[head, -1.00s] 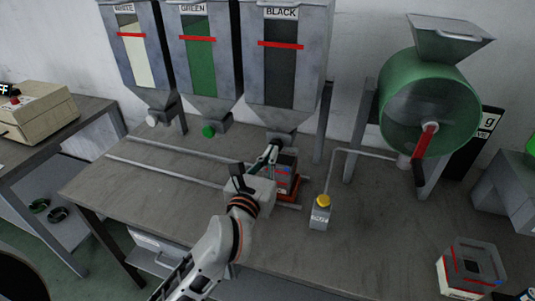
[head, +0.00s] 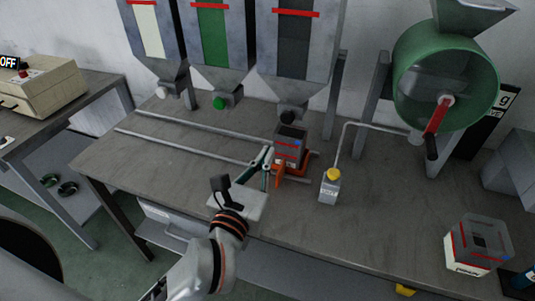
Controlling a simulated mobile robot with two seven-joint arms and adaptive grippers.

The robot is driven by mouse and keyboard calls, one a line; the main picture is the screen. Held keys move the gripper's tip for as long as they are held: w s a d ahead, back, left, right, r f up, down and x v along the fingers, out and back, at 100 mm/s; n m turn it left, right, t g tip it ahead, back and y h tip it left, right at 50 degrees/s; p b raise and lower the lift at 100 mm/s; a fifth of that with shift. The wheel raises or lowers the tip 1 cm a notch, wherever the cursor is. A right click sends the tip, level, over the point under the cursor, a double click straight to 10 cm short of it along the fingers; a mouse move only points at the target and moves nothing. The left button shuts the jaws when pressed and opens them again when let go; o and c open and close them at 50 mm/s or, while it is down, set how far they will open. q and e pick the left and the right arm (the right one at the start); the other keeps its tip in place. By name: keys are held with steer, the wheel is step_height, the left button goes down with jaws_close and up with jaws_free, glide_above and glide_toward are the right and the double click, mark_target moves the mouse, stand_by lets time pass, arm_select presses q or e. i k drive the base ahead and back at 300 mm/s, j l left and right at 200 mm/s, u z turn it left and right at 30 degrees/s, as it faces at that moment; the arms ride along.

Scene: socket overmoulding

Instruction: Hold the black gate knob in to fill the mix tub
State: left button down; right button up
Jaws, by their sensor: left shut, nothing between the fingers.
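The black gate knob (head: 287,117) sticks out at the outlet below the black hopper (head: 296,50). A dark tub with a red line (head: 290,147), apparently the mix tub, stands upright below the knob on an orange carriage (head: 280,176). How full it is cannot be told from here. My left gripper (head: 267,153) is shut and empty, just left of the tub, lower than the knob and apart from it. Whether it touches the tub is unclear. My right gripper is not in view.
Two rails (head: 190,145) run left along the bench. The green hopper (head: 212,45) and white hopper (head: 150,40) stand left. A green drum (head: 430,75) and another tub (head: 475,245) are farther right.

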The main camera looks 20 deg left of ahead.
mark_target(286, 117)
steer(key=k+j+z, duration=0.1)
steer(key=j+z, duration=0.25)
steer(key=k+j+z, duration=0.15)
steer(key=z, duration=0.25)
steer(key=k+j+z, duration=0.2)
steer(key=z, duration=0.15)
